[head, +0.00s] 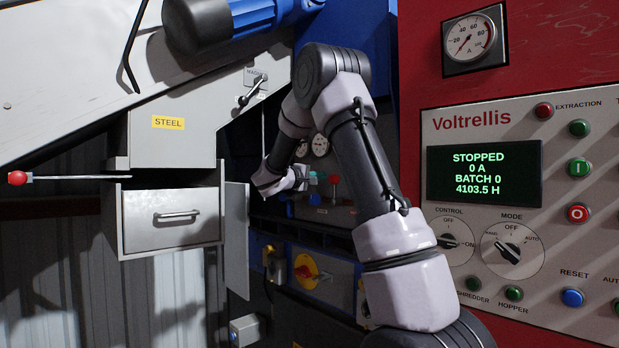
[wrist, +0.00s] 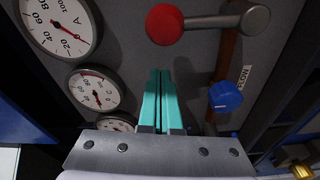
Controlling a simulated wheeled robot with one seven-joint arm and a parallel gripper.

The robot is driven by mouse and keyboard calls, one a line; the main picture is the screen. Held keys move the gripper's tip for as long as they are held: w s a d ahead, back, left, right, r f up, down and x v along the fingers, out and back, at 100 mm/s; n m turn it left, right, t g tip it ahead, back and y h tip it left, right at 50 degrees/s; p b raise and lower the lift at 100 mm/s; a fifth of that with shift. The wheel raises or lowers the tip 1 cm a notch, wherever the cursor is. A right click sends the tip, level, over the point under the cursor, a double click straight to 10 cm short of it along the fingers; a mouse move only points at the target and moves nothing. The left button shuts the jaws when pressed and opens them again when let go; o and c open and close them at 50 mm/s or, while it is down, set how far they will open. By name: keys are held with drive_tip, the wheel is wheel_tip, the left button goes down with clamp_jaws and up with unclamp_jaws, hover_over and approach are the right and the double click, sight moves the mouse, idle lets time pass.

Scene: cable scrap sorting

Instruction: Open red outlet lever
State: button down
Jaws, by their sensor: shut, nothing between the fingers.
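A red ball-ended lever (head: 334,178) sits on the dark recessed panel in the head view. In the wrist view its red ball (wrist: 164,25) is at the top centre, and its metal arm runs right to a grey round hub. My gripper (head: 313,178) is just left of the red ball in the head view. In the wrist view my gripper's teal fingers (wrist: 165,75) are shut together and empty, with their tips just below the red ball. I cannot tell whether they touch it. The lever's label is not readable.
Gauges (wrist: 58,24) line the panel's left side in the wrist view. A blue knob (wrist: 225,96) near a FLOW label is at right. A red-yellow rotary switch (head: 306,271) is below the recess. The STEEL chute's drawer (head: 172,238) and another red-knobbed rod (head: 17,178) are left.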

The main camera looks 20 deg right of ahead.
drive_tip(key=shift+s+f, duration=0.15)
drive_tip(key=shift+s, duration=1.4)
drive_tip(key=shift+s+d+m, duration=0.15)
drive_tip(key=shift+s+m, duration=0.1)
drive_tip(key=shift+m, duration=0.15)
